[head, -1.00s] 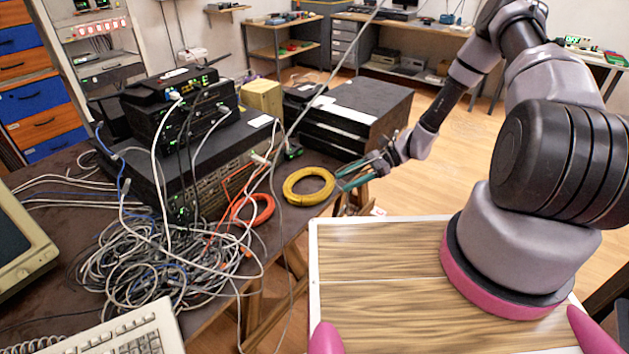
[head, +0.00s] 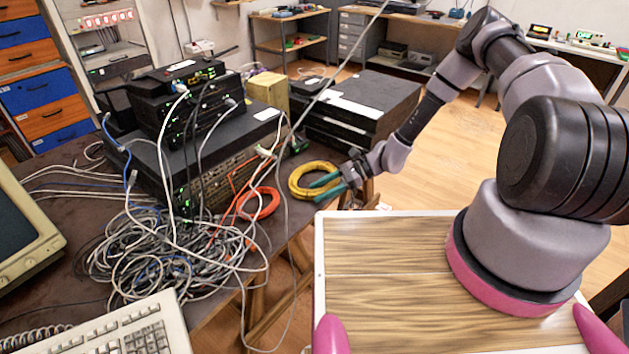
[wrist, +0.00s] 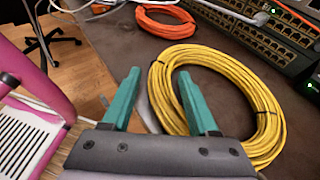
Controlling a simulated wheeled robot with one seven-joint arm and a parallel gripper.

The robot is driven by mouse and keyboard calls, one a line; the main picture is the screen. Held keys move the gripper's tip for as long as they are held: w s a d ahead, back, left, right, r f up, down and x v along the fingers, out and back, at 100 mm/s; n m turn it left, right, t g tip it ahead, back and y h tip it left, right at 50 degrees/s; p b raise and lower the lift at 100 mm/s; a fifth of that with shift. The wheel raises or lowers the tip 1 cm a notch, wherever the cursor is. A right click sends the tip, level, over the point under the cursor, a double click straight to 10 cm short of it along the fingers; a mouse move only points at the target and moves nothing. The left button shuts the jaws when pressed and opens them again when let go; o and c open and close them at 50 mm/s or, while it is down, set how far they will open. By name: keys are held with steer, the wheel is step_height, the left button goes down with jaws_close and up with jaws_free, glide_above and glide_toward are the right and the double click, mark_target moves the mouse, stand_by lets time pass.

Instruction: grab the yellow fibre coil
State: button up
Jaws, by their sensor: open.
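The yellow fibre coil (head: 298,184) lies flat on the dark table near its right edge. It fills the right of the wrist view (wrist: 236,66), with dark ties around it. My gripper (head: 328,187) has teal fingers and reaches in from the right, over the coil's right side in the head view. In the wrist view my gripper (wrist: 158,92) is open and empty. Its right finger overlaps the coil's near left part, and its left finger is outside the ring, over the table's edge. I cannot tell the height between fingers and coil.
An orange cable coil (head: 259,204) lies just left of the yellow one. A tangle of grey cables (head: 165,255) covers the table further left. Stacked network switches (head: 215,160) and dark equipment boxes (head: 355,105) stand behind. A thin cable hangs across the view.

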jaws_close()
steer(key=shift+r, duration=0.15)
